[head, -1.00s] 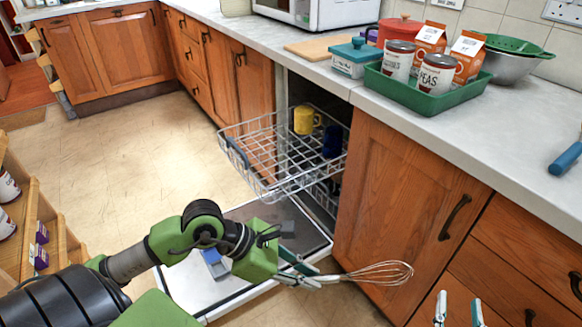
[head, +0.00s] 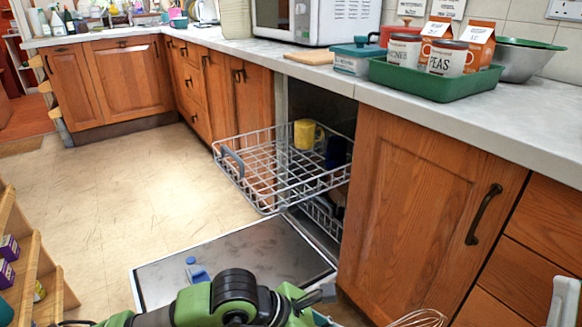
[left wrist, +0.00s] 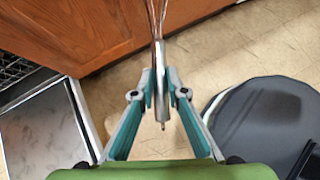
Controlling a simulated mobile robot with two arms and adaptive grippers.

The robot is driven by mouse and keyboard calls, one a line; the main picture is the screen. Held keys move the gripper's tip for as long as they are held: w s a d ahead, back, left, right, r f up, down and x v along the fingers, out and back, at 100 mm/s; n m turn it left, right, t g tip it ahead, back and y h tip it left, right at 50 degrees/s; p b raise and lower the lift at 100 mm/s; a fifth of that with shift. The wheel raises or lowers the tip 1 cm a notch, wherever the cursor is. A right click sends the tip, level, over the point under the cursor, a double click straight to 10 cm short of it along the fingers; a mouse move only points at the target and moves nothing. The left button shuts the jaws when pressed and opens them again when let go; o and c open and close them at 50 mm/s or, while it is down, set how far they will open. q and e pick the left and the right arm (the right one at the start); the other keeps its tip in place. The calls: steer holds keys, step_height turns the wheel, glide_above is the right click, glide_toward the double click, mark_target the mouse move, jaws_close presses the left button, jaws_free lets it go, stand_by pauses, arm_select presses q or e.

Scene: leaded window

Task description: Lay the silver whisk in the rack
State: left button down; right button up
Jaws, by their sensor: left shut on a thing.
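The silver whisk (head: 420,319) shows only its wire loops at the bottom edge of the head view. In the left wrist view its handle (left wrist: 159,60) stands between my left gripper's fingers (left wrist: 161,92), which are shut on it. In the head view the left gripper is mostly cut off by the bottom edge. The grey wire rack (head: 240,183) is pulled out of the dishwasher, above and behind the left gripper. A yellow mug (head: 304,134) and a dark blue mug (head: 336,152) stand at its back right. Part of my right gripper (head: 564,301) shows at the lower right.
The dishwasher door (head: 250,255) lies open below the rack, with a blue item (head: 197,271) on it. A lower rack (head: 322,214) sits inside. A wooden cupboard door (head: 425,190) is right of the opening. The rack's front left is empty.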

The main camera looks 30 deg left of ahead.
arm_select(q)
steer(key=w+d+r+n+t+y, duration=0.2)
steer(key=d+n+y, duration=0.1)
steer(key=d+n, duration=0.2)
steer(key=shift+w+r, duration=0.35)
steer(key=shift+w, duration=0.05)
steer(key=shift+y, duration=0.3)
